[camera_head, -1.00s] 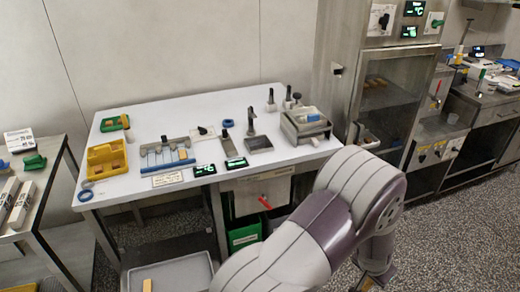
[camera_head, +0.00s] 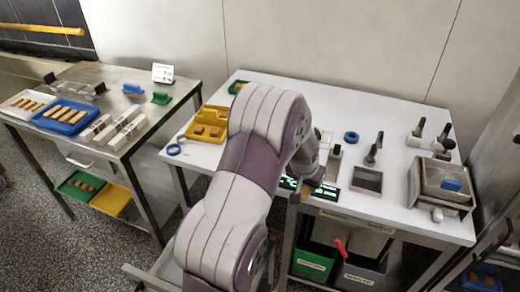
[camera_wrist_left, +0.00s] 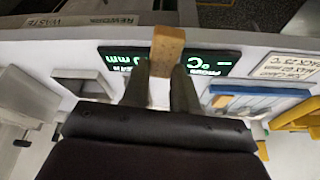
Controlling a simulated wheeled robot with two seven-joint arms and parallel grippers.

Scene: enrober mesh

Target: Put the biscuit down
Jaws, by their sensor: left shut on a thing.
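My left gripper (camera_wrist_left: 160,90) is shut on a small brown biscuit (camera_wrist_left: 167,45), which sticks out past the fingertips in the left wrist view. In the head view the biscuit (camera_head: 306,191) shows only as a small brown patch at the wrist's end, near the front edge of the white table (camera_head: 390,205). In the wrist view the biscuit overlaps the dark green-lit displays (camera_wrist_left: 210,62); I cannot tell its height. A yellow tray (camera_head: 190,134) with biscuits stands left of my arm. My right gripper is not in view.
On the left steel table are a blue tray (camera_head: 44,124) and a white tray (camera_head: 12,108), both with biscuits. Green (camera_head: 312,262) and grey (camera_head: 358,278) bins sit below the white table. Scales and stamp-like tools crowd its right side.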

